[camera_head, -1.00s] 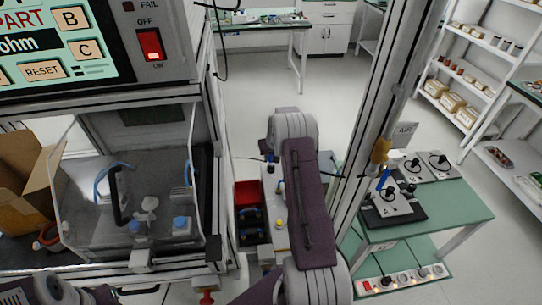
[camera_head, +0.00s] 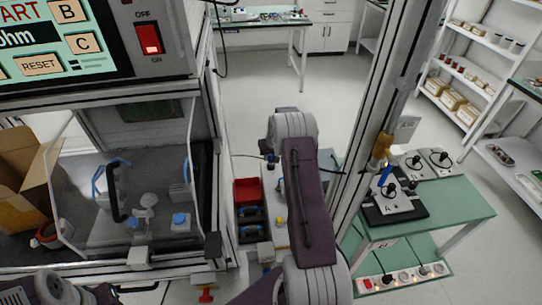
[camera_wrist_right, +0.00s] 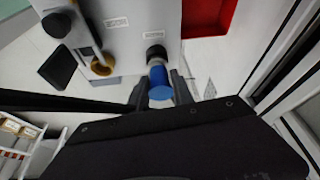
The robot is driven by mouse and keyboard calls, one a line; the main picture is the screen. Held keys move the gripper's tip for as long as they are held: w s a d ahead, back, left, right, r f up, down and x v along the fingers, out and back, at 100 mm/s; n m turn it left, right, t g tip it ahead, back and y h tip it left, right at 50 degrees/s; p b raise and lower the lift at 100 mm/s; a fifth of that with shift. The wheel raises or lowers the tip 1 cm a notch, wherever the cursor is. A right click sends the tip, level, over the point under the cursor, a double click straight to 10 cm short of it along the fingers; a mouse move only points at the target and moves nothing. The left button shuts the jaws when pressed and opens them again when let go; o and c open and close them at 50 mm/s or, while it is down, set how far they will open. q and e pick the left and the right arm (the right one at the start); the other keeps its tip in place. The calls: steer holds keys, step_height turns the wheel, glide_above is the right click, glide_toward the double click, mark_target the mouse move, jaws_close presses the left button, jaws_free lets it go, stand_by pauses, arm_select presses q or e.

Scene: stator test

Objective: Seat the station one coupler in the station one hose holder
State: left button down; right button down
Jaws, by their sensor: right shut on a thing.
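In the right wrist view, my right gripper (camera_wrist_right: 159,91) is shut on a blue coupler (camera_wrist_right: 159,82) with a grey body. The coupler lies between the two dark fingers. Its grey end points at a round black fitting (camera_wrist_right: 156,52) on a white labelled panel, which looks like the hose holder. The two look close together or touching; I cannot tell whether the coupler is inside it. In the head view, my right forearm (camera_head: 308,205) hides most of this gripper. My left arm (camera_head: 55,291) shows at the bottom left, with its gripper out of view.
A brass ring (camera_wrist_right: 103,65) stands on the panel beside the fitting. A red bin (camera_head: 248,190) is left of my right arm. An upright frame post (camera_head: 377,140) and a green table (camera_head: 455,208) with black-knobbed devices are to its right. A clear-fronted test enclosure (camera_head: 150,190) is on the left.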

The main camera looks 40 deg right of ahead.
steer(key=shift+f, duration=0.25)
steer(key=c, duration=1)
jaws_free()
steer(key=v, duration=0.9)
